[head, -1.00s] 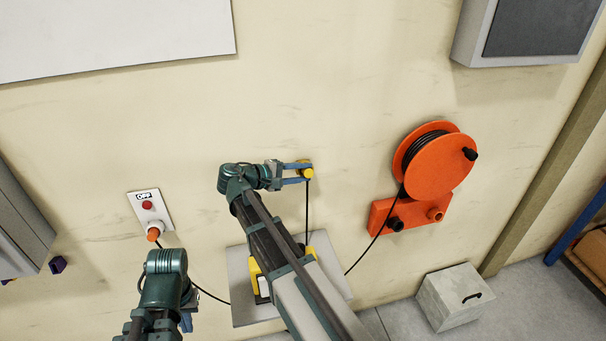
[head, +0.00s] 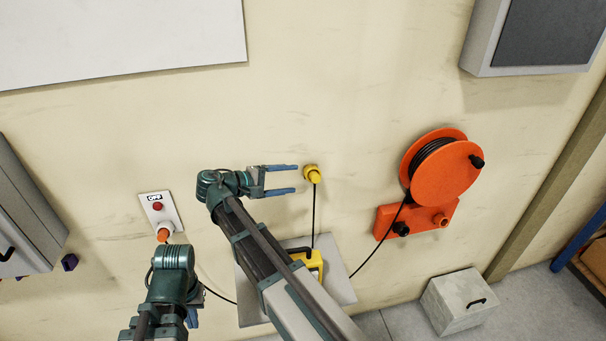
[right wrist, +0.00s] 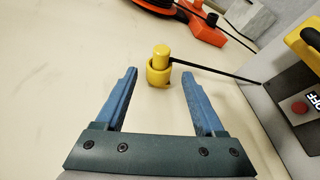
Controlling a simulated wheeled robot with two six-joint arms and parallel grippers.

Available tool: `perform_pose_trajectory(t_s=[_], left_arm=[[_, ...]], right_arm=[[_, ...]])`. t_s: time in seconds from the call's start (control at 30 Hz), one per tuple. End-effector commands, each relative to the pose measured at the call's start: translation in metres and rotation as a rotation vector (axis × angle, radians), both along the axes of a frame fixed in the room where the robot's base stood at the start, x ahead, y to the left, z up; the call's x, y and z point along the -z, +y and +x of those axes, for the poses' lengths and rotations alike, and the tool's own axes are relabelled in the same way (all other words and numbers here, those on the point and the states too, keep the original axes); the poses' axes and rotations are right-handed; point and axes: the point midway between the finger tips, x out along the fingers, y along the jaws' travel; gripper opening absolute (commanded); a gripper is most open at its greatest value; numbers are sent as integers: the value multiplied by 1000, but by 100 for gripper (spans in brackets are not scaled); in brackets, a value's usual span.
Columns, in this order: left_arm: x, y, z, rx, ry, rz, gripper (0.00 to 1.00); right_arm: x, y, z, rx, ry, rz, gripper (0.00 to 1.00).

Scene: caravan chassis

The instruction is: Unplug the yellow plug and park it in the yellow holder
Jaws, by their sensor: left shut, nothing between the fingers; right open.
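The yellow plug (right wrist: 161,51) sits in the yellow ring-shaped holder (right wrist: 157,75) on the wall, with a black cable running from it. In the head view the plug and holder show as one small yellow shape (head: 312,174), and the cable hangs down from it. My right gripper (head: 296,179) is open and empty just left of the plug, its fingers pointing at it. In the right wrist view the plug stands apart from both fingers, just beyond their tips. My left gripper (head: 192,318) is low at the left, mostly hidden behind its own arm, shut and empty.
A yellow unit (head: 315,263) on a grey plate (head: 340,287) is partly hidden by my right arm. An orange cable reel (head: 440,175) is on the wall at right. An OFF switch panel (head: 172,204) with an orange plug (head: 163,235) is at left. A grey box (head: 459,302) stands on the floor.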

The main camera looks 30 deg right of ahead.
Motion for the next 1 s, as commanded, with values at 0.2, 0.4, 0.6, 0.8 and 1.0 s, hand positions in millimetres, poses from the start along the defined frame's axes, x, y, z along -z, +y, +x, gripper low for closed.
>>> perform_pose_trajectory(t_s=[0.2, 0.4, 0.6, 0.8, 1.0], left_arm=[[-14, 0, 0, 0, 0, 0, 0], [-17, 0, 0, -1, 0, 0, 0], [-18, 0, 0, -2, 0, 0, 0], [-17, 0, 0, -2, 0, 0, 0], [-17, 0, 0, -2, 0, 0, 0]], right_arm=[[-14, 38, -2, -2, -1, 1, 71], [-17, 54, -3, -1, 0, 0, 71], [-17, 57, -4, 1, 0, 0, 71], [-17, 57, -4, 1, 0, 0, 71], [-17, 57, -4, 1, 0, 0, 71]])
